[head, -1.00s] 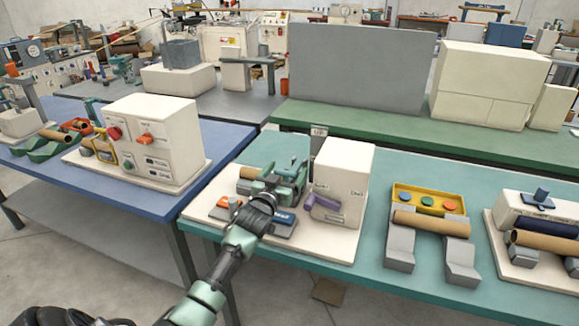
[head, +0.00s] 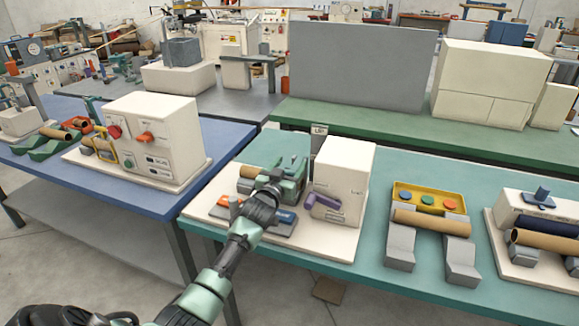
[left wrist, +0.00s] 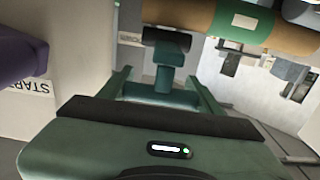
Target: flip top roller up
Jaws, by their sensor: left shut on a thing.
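The spiral winder stands on the teal table, with a white housing (head: 343,180) and a green roller bracket (head: 292,178). My left gripper (head: 266,187) reaches over its front to the bracket and hides part of it. In the left wrist view, a green T-shaped handle with a dark crossbar (left wrist: 166,37) lies between my gripper's fingers (left wrist: 165,82). It seems to belong to the top roller; the grip is shut on it. A brown tube with a green band (left wrist: 235,22) is just beyond. The roller's exact tilt is hidden. My right gripper is not seen.
A purple start lever (head: 323,203) sits right of the gripper, close in the left wrist view (left wrist: 18,55). Orange (head: 228,201) and blue (head: 286,216) parts lie on the base plate. A yellow button box (head: 428,200) with a tube stands farther right.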

